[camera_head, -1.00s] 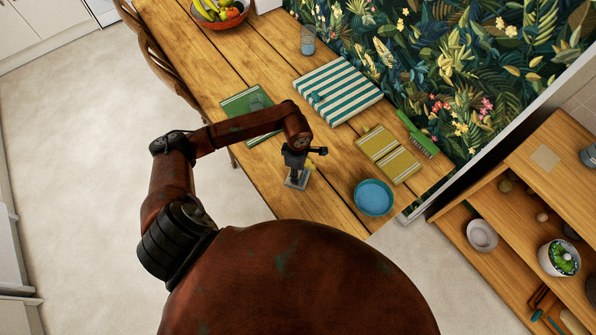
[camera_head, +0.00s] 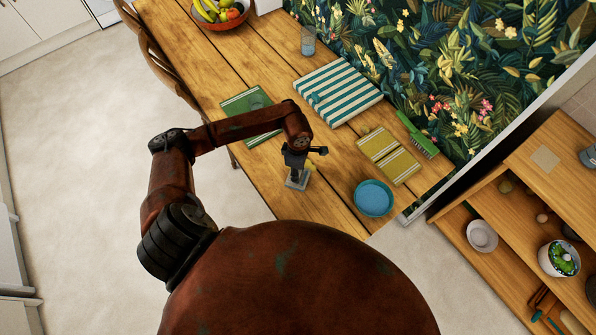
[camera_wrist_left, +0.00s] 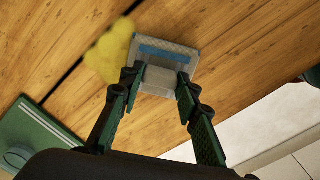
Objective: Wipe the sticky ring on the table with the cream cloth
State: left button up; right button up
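The pale cloth (camera_wrist_left: 170,57), a greyish-cream folded square with a blue stripe, lies on the wooden table (camera_wrist_left: 240,60) near its front edge; it also shows in the head view (camera_head: 297,183). My left gripper (camera_wrist_left: 158,82) points down over it, a finger on each side of a raised pale part, and looks shut on it. It also shows in the head view (camera_head: 297,172). A blurry yellow patch (camera_wrist_left: 108,55) is beside the cloth; I cannot tell whether it is the sticky ring. No clear ring shows. My right gripper is out of view.
A blue bowl (camera_head: 373,198), olive striped mat (camera_head: 388,155), green brush (camera_head: 417,135) and striped teal-white cloth (camera_head: 338,90) are to the right and behind. A green mat (camera_head: 240,104) lies left. A glass (camera_head: 308,42) and fruit bowl (camera_head: 220,23) stand at the back.

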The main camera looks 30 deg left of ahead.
pick_arm(q)
jog(key=c, duration=0.4)
jog(key=shift+o, duration=0.2)
